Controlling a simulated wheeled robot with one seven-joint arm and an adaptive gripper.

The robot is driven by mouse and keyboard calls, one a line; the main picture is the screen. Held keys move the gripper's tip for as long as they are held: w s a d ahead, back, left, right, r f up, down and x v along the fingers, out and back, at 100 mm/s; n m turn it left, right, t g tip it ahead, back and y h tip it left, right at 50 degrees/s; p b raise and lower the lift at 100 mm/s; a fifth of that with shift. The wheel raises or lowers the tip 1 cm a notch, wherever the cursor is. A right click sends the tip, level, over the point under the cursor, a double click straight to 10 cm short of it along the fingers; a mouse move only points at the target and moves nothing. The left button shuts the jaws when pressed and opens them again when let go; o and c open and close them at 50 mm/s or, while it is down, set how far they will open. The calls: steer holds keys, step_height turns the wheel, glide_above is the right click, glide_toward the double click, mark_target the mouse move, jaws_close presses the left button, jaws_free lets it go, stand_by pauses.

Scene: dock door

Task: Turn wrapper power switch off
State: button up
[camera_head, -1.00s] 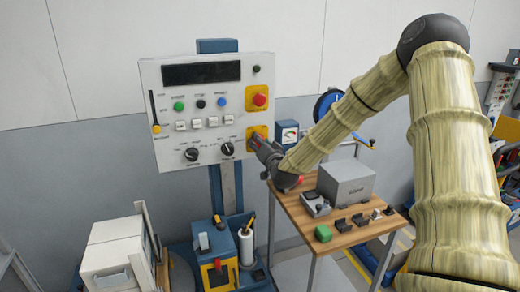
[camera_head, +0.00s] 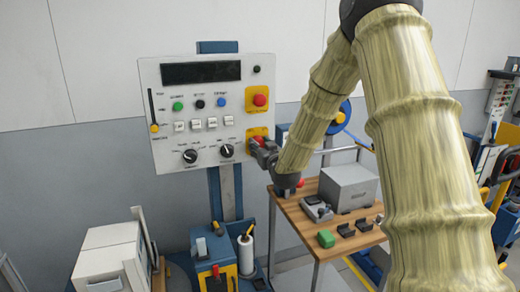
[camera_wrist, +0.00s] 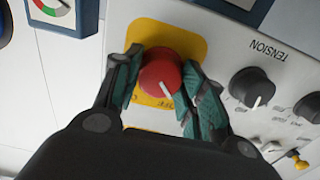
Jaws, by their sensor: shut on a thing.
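The power switch is a round red knob (camera_wrist: 161,74) on a yellow plate (camera_wrist: 165,38) at the panel's lower right corner. A white line on the knob points down and slightly right in the wrist view. My gripper (camera_wrist: 160,70) is shut on the knob, one teal-padded finger on each side of it. The control panel (camera_head: 180,110) is light grey and stands on a blue post.
A red button on yellow (camera_head: 260,100) sits above the switch plate. Two black knobs (camera_head: 227,150) are to the left. A wooden-topped cart (camera_head: 305,232) with a grey box (camera_head: 348,186) stands below my forearm. A gauge (camera_wrist: 52,8) is near the switch.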

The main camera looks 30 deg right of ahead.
steer(key=shift+f, duration=0.1)
stand_by(0.3)
steer(key=o, duration=1.1)
steer(key=shift+c, duration=0.2)
steer(key=shift+s, duration=0.15)
steer(key=v, duration=1.1)
steer(key=shift+s, duration=0.4)
steer(key=shift+f, duration=0.1)
